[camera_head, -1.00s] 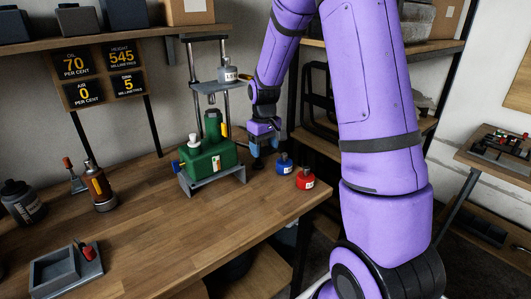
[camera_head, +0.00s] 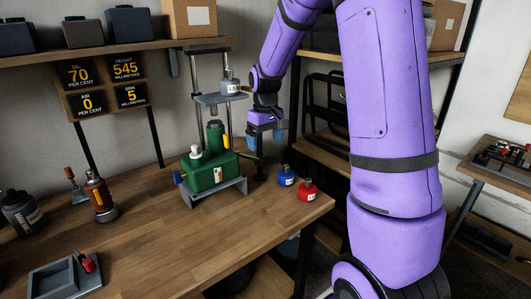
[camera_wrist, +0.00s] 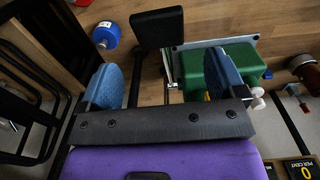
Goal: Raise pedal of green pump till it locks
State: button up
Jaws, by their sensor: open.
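The green pump (camera_head: 212,172) stands on a grey stand on the wooden bench, under a two-post frame. Its dark pedal (camera_head: 261,163) sticks out to the right, low beside the pump. In the wrist view the pedal's black pad (camera_wrist: 158,28) is at top centre, with a thin rod running down from it, beside the green body (camera_wrist: 250,62). My gripper (camera_head: 265,134) is above the pedal, right of the pump, with its blue fingers spread. In the wrist view the gap between the fingers (camera_wrist: 163,80) is empty of the pad, which lies beyond the tips.
A blue bottle (camera_head: 286,176) and a red bottle (camera_head: 307,190) stand right of the pump near the bench edge. A grey weight (camera_head: 230,87) sits on the frame's platform. An amber canister (camera_head: 99,197) stands left; the front middle of the bench is clear.

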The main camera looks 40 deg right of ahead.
notch_tip(320, 180, up, 4)
jog(key=shift+r, duration=0.1)
dwell(0.9)
jog(key=s+a+r+t, duration=0.3)
jog(key=s+a+r, duration=0.6)
jog(key=s, duration=0.4)
jog(key=s+a+r+t, duration=0.1)
jog(key=s+a, duration=0.1)
jog(key=s, duration=0.5)
jog(key=s+a+r+t, duration=0.1)
jog(key=s+a, duration=0.1)
jog(key=s, duration=0.5)
jog(key=shift+s+r, duration=0.3)
jog(key=shift+s, duration=0.05)
